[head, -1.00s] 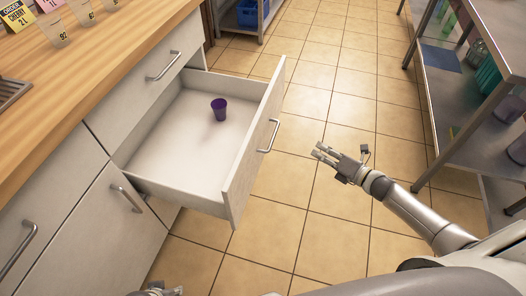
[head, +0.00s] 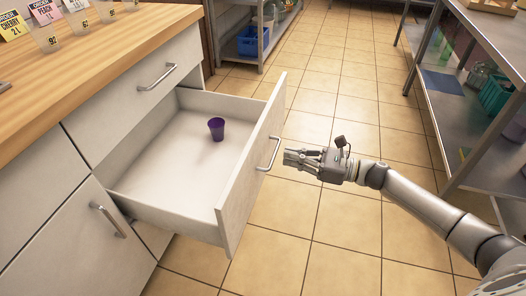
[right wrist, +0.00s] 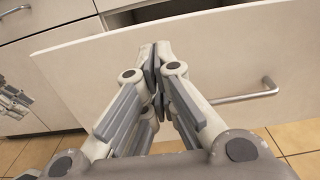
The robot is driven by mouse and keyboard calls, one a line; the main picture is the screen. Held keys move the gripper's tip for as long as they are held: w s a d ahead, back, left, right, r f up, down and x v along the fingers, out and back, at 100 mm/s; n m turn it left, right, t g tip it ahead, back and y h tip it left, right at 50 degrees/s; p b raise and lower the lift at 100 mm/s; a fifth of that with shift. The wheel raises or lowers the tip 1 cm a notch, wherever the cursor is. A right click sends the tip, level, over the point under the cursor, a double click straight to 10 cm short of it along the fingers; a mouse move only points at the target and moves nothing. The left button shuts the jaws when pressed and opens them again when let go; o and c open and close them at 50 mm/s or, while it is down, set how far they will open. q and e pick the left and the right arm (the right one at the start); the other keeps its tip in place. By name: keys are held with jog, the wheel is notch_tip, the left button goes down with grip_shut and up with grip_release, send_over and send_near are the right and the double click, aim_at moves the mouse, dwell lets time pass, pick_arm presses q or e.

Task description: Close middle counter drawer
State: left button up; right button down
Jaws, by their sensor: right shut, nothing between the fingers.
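The middle counter drawer (head: 237,193) is pulled far out of the white counter. Its front panel carries a bar handle (head: 272,155), which also shows right of my fingers in the right wrist view (right wrist: 247,95). A purple cup (head: 216,129) stands upright inside the drawer. My right gripper (head: 288,157) is shut and empty, just outside the drawer front and close to the handle. In the right wrist view its fingertips (right wrist: 157,52) point at the panel; I cannot tell if they touch. Part of what looks like my left gripper (right wrist: 14,100) shows at the left edge; its jaws are unclear.
The wooden countertop (head: 120,45) holds clear cups and flavour cards. Closed drawers and a cabinet door (head: 75,245) adjoin the open drawer. A metal shelf with a blue bin (head: 253,41) stands behind, and a steel rack (head: 450,90) at right. The tiled floor between is clear.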

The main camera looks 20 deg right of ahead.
aim_at(253, 149)
jog(key=x, duration=0.8)
jog(key=shift+w+a, duration=0.1)
jog(key=shift+w, duration=0.1)
jog(key=shift+a, duration=0.1)
